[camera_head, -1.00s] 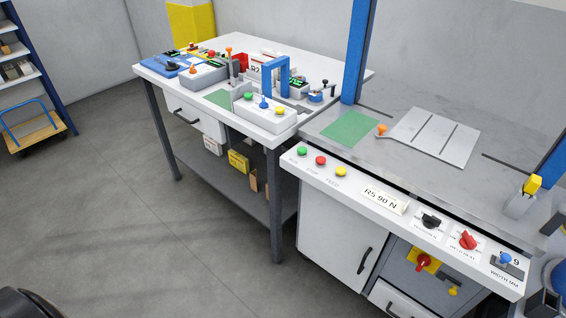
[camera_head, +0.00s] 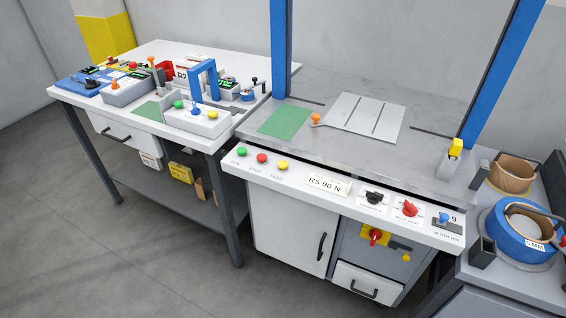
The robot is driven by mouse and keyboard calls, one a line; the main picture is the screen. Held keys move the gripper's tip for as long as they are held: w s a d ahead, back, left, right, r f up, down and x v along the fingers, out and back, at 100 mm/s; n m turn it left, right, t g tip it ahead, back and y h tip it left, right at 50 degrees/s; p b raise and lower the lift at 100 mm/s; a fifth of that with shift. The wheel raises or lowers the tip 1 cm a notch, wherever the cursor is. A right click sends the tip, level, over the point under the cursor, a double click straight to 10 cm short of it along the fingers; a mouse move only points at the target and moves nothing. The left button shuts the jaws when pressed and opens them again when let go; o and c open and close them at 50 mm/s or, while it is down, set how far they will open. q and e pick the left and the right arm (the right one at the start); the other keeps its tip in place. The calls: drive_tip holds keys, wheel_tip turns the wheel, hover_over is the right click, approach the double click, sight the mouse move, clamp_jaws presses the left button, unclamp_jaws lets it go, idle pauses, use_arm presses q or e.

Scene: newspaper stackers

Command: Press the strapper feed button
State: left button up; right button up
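The strapper (camera_head: 255,203) stands in the middle of the head view, with a sloped white front panel. At the panel's left end are a green button (camera_head: 242,152), a red button (camera_head: 262,158) and a yellow button (camera_head: 283,166). The label under the yellow one appears to read FEED. To their right are an "RS 90 N" plate (camera_head: 328,184), a black knob (camera_head: 374,197), a red knob (camera_head: 409,208) and a blue-topped control (camera_head: 444,217). Neither of my grippers shows in this view.
A white bench (camera_head: 128,58) with small devices stands to the left. A blue strap reel (camera_head: 520,232) sits to the right of the strapper. A blue arch frame (camera_head: 281,45) rises over the steel top. The grey floor (camera_head: 110,260) in front is clear.

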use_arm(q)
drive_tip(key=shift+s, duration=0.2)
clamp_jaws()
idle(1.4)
